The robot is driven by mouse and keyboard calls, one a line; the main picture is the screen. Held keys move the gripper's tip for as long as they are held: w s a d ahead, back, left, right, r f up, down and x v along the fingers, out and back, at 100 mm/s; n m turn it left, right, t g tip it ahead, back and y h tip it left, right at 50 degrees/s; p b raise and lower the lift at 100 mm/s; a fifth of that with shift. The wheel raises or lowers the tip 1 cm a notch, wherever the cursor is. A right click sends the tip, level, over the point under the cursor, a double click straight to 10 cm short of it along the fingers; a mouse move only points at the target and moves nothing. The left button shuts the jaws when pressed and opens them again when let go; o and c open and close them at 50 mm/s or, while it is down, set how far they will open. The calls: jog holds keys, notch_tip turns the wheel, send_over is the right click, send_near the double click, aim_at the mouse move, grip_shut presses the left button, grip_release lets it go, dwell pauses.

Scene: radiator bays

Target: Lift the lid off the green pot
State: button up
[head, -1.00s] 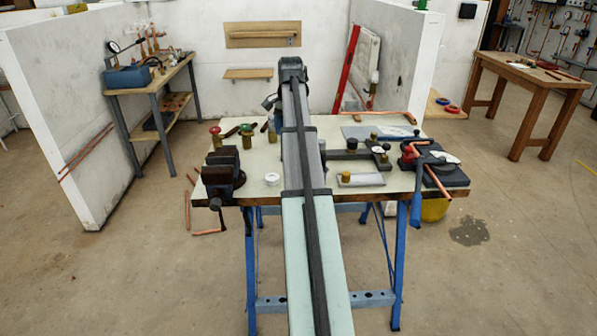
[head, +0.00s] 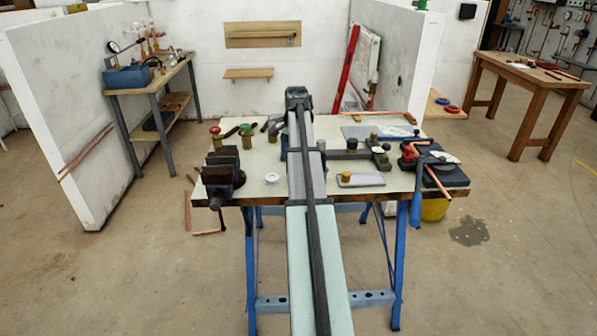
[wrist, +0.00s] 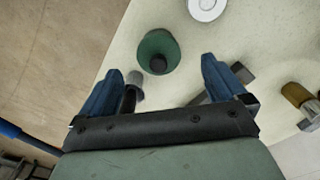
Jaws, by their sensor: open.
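The green pot (wrist: 155,44) shows in the wrist view as a round green shape on the pale bench top. A small dark knob stands on its top; the seam between lid and pot cannot be made out. My gripper (wrist: 161,68) is open, with its two blue fingers spread wide. In the picture the knob lies between the fingertip directions, and nothing is held. The height gap between fingers and knob is hard to judge. In the head view my arm hides both the gripper and the pot.
A white disc (head: 272,178) lies on the bench left of my arm. A small grey cylinder (wrist: 135,78) is close by the left finger in the wrist view. A vise (head: 224,170) stands at the left; brass pieces and a grey plate (head: 361,180) are on the right.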

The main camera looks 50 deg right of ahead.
jog(key=f, duration=0.4)
jog(key=shift+s+d+f, duration=0.15)
jog(key=shift+d+f, duration=0.1)
jog(key=shift+f, duration=0.15)
jog(key=c, duration=1.1)
